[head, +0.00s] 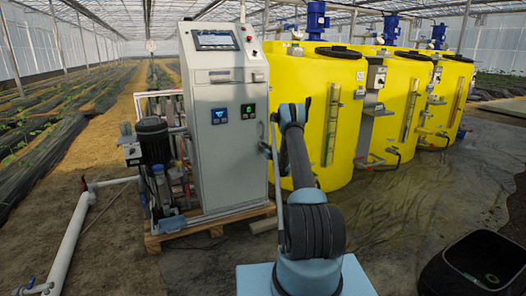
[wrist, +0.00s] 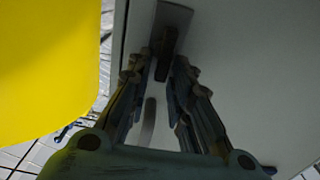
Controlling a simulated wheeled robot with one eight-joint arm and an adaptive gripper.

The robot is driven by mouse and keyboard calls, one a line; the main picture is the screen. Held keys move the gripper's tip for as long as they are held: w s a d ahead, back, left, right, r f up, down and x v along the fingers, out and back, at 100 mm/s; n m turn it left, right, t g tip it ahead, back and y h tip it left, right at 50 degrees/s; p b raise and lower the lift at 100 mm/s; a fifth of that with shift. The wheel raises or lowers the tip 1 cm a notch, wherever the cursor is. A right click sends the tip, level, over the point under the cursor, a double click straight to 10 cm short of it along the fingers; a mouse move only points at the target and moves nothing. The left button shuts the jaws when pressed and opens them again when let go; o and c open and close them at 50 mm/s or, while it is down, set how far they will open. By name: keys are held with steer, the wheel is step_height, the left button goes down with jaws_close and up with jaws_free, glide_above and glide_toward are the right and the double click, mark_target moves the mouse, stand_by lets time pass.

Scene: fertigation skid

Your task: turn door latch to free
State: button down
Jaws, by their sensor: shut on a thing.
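The door latch (wrist: 164,45) is a dark lever below a grey plate (wrist: 175,17) on the pale cabinet face in the wrist view. My gripper (wrist: 163,73) has its two fingers on either side of the lever and is shut on it. The lever lies roughly along the picture's vertical. In the head view the grey cabinet (head: 222,150) stands on a wooden pallet, and my arm reaches to its right edge. The latch and my fingertips cannot be made out there.
Yellow tanks (head: 342,120) with blue motors stand close to the right of the cabinet. A pump (head: 153,138) and pipework are at its left. A black bin (head: 478,262) sits at the lower right. The floor between the bin and tanks is clear.

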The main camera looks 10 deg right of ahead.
steer(key=shift+w+d+f+m, duration=0.15)
steer(key=shift+d+f+m, duration=0.3)
steer(key=shift+m, duration=2.55)
steer(key=shift+w+d+f+m, duration=0.1)
steer(key=shift+d+f+m, duration=0.35)
steer(key=shift+m, duration=2.55)
steer(key=shift+w+d+f+m, duration=0.15)
steer(key=shift+d+f+m, duration=0.25)
steer(key=shift+m, duration=2.6)
steer(key=shift+d, duration=0.15)
steer(key=c, duration=1.7)
jaws_free()
